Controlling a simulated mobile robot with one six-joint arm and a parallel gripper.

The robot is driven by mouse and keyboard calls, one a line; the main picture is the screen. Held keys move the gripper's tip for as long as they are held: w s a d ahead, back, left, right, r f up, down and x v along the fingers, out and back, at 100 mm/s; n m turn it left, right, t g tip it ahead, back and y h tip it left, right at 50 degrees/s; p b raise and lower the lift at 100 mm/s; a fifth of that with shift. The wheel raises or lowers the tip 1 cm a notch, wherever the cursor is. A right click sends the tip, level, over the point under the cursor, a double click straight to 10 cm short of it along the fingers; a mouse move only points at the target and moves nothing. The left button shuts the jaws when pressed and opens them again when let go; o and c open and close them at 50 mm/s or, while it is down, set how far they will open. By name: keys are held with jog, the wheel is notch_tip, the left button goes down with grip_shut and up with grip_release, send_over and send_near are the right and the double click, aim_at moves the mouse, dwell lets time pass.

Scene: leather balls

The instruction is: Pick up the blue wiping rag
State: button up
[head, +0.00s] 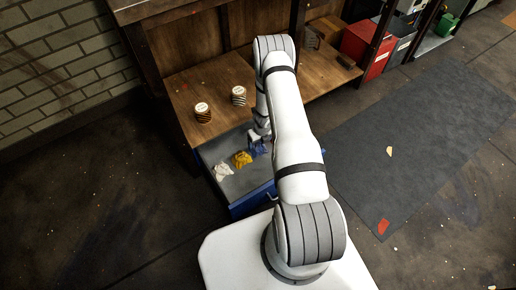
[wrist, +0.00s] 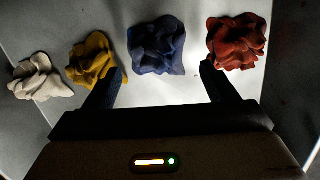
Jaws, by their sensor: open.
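The blue rag (wrist: 157,45) lies crumpled on a pale surface in the wrist view, ahead of my gripper and between the lines of its two fingers. My gripper (wrist: 162,72) is open and empty, with its fingers apart on either side of the rag's near edge. In the head view a little of the blue rag (head: 257,149) shows beside my arm, in the open drawer (head: 240,185). My arm hides most of the gripper there.
A yellow rag (wrist: 90,57) and a white rag (wrist: 40,78) lie left of the blue one, a red rag (wrist: 237,42) right. My left fingertip is close to the yellow rag.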

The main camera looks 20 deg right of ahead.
aim_at(258, 144)
jog(key=f, duration=0.1)
jog(key=f+b, duration=0.1)
jog(key=f, duration=0.1)
jog(key=w+f, duration=0.1)
jog(key=shift+a+f, duration=0.2)
jog(key=shift+a, duration=0.05)
jog(key=shift+c, duration=0.3)
jog(key=shift+r, duration=0.1)
jog(key=c, duration=1)
notch_tip(258, 144, up, 10)
jog(key=p, duration=0.5)
